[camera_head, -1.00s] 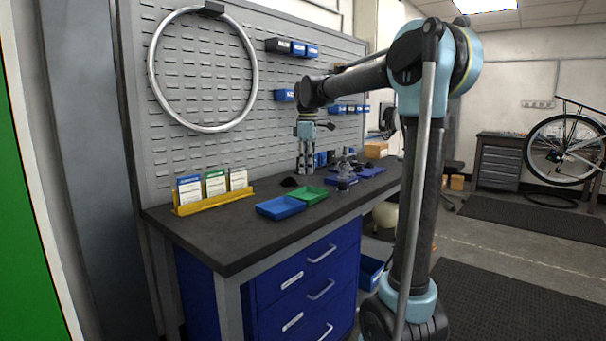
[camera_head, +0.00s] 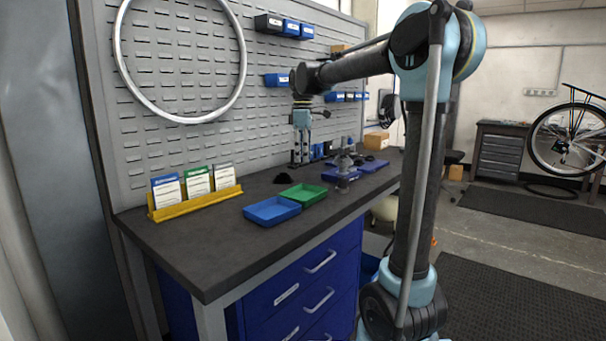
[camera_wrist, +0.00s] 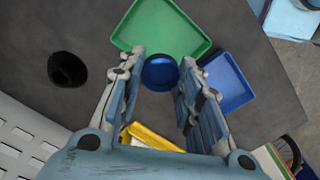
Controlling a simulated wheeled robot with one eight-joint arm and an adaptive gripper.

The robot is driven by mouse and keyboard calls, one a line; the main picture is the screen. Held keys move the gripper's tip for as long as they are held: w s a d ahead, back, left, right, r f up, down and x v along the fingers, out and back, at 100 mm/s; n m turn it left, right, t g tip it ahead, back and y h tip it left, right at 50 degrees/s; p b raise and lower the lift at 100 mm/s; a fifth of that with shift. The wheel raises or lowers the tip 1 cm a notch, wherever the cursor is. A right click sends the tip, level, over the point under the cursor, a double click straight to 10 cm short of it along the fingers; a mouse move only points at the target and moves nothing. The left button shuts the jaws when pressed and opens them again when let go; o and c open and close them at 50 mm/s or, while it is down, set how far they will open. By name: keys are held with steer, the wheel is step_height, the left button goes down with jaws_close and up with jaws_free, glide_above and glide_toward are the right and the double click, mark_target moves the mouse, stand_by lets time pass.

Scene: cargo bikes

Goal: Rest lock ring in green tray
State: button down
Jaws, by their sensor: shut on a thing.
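The green tray (camera_head: 318,197) lies on the dark workbench, touching the blue tray (camera_head: 268,220). It looks empty in the wrist view (camera_wrist: 137,44). My gripper (camera_head: 299,165) points down above the bench, on the far side of the green tray. In the wrist view my gripper (camera_wrist: 160,80) is shut on a round blue piece (camera_wrist: 160,86), which I take for the lock ring. It is held between the fingertips and overlaps the near edge of the green tray in that view. Its height above the bench is hard to tell.
A small black object (camera_wrist: 67,69) lies on the bench beside the trays. A yellow card holder (camera_head: 197,203) stands at the left. A blue fixture (camera_head: 342,173) with grey parts stands right of the green tray. A pegboard (camera_head: 185,120) rises behind. The bench's front-left area is clear.

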glide_above(303, 198)
steer(key=shift+w+f, duration=0.2)
steer(key=shift+f, duration=5.8)
steer(key=shift+d+f, duration=0.1)
steer(key=shift+f, duration=0.2)
steer(key=shift+s+f, duration=0.1)
steer(key=shift+f, duration=0.45)
steer(key=c, duration=1.1)
jaws_free()
steer(key=shift+o, duration=0.2)
